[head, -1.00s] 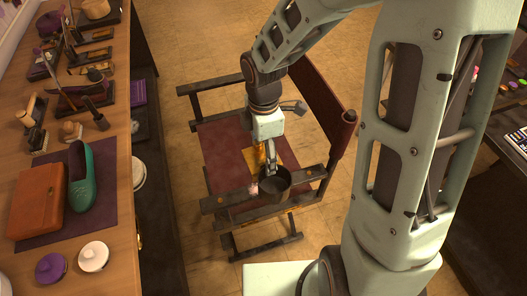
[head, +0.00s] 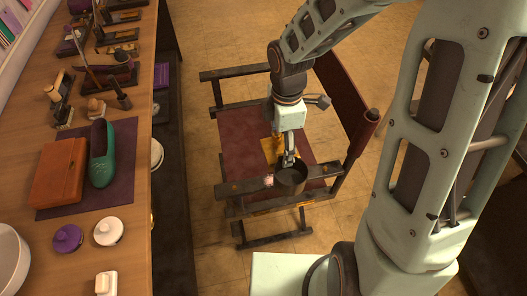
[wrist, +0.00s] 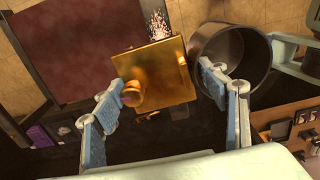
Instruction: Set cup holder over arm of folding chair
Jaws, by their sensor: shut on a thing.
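The cup holder is a dark round cup (head: 292,178) with a brass plate (wrist: 155,70) and knob beside it. My gripper (head: 285,160) points down at it and is shut on it. In the wrist view, one finger is at the brass knob and the other at the cup's rim; the cup (wrist: 235,55) looks empty. The folding chair has a dark red seat (head: 240,135) and dark arms. The cup is at the near chair arm (head: 240,187), toward its right end. I cannot tell whether the holder touches the arm.
A wooden counter (head: 125,195) runs along the left with an orange box (head: 58,172), a green shoe (head: 102,155) and round lids. The chair's far arm (head: 235,72) and red backrest (head: 345,95) stand around my gripper. Tiled floor beyond the chair is clear.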

